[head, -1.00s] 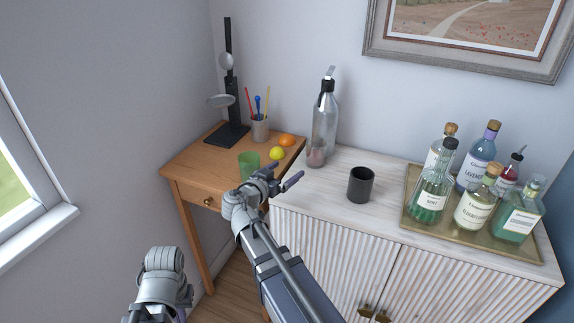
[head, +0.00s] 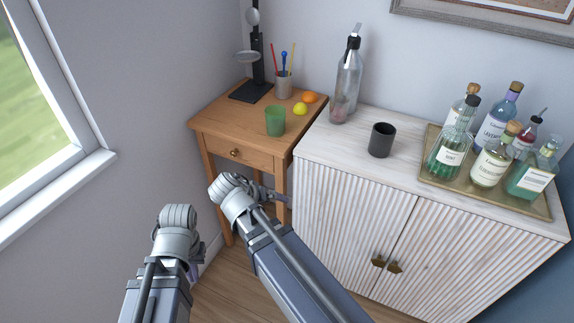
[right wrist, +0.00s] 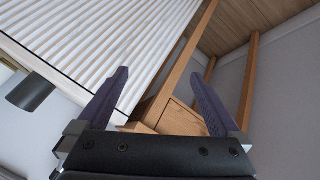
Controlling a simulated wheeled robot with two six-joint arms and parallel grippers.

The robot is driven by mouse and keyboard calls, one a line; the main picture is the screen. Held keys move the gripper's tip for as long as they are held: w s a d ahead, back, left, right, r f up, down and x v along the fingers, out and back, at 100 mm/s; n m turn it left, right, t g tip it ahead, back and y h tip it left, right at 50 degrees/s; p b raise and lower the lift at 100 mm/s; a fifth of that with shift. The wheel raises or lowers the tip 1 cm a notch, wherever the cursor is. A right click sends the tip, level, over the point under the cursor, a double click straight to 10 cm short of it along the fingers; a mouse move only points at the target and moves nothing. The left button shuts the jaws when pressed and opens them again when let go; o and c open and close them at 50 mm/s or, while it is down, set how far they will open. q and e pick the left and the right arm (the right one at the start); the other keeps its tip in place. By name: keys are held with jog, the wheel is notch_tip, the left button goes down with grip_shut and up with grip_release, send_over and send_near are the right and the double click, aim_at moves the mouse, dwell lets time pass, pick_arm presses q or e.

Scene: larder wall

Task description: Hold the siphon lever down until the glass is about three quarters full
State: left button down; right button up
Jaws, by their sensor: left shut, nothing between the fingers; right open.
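The siphon (head: 347,88) is a clear bottle with a dark head, upright at the back left of the white cabinet top. My right gripper (head: 282,198) is below the tabletops, between side table and cabinet front. In the right wrist view (right wrist: 160,75) its fingers are open and empty.
A black cup (head: 381,140) stands on the cabinet (head: 330,152). A tray (head: 432,180) with several bottles is at the right. The side table (head: 217,112) also holds a lemon (head: 300,109), an orange (head: 310,97), a pencil cup (head: 284,87) and a black stand (head: 256,60).

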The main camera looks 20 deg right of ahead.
jog(key=s+a+f+n+g+y, duration=0.2)
jog(key=s+a+n, duration=0.2)
jog(key=s+a, duration=0.1)
jog(key=s+a+f+n+g+y, duration=0.1)
jog(key=s+a+f+n+y, duration=0.1)
jog(key=s+a, duration=0.4)
jog(key=shift+s+a+f+n+g+y, duration=0.15)
jog(key=shift+a+f+n+g+y, duration=0.2)
jog(key=shift+a+n+y, duration=0.7)
jog(key=shift+a+r+h, duration=0.1)
jog(key=shift+a+h, duration=0.1)
jog(key=shift+h, duration=0.05)
